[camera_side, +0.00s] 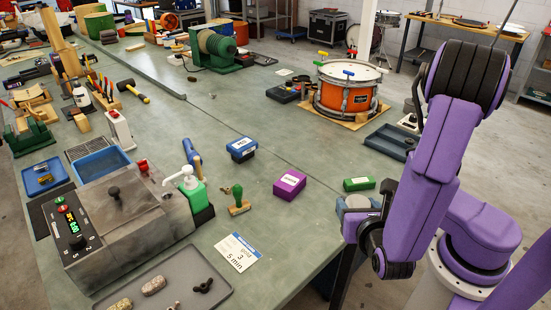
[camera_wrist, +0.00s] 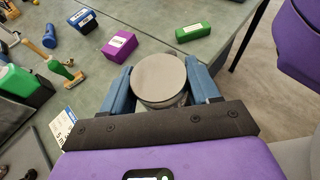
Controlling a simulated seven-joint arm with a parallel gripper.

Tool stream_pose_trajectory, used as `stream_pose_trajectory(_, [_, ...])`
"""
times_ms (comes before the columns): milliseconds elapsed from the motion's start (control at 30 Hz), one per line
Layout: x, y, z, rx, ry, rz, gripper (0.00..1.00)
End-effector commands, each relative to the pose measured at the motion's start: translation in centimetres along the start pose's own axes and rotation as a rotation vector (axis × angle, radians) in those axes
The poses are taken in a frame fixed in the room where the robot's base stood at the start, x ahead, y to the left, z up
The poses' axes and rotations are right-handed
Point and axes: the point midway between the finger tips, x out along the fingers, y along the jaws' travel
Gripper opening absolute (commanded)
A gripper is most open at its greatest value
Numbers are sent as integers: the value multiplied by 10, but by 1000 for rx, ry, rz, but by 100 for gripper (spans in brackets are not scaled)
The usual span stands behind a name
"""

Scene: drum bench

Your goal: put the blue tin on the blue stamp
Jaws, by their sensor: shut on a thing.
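My gripper (camera_wrist: 160,90) is shut on a round tin with a plain grey top (camera_wrist: 159,76), one blue finger on each side of it. Its sides are mostly hidden by the fingers, so I cannot tell their colour. In the side view the held tin (camera_side: 357,201) is at the bench's right edge, low beside my arm; I cannot tell if it touches the bench. A blue block with white labels (camera_side: 242,150), which may be the blue stamp, lies mid-bench, to the left of the tin. It also shows at the wrist view's upper left (camera_wrist: 83,20).
A wooden stamp with a green handle (camera_side: 238,203) and a green pump bottle (camera_side: 193,188) stand farther left. An orange drum (camera_side: 346,92) stands behind. Bare bench surrounds the blue block.

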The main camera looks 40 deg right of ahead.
Motion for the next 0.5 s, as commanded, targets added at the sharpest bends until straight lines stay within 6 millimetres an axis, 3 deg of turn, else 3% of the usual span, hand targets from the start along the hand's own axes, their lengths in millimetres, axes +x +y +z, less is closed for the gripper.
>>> stream_pose_trajectory(267, [20,53,-2,-14,0,34,29])
stream_pose_trajectory(500, [56,111,13,-35,0,91,29])
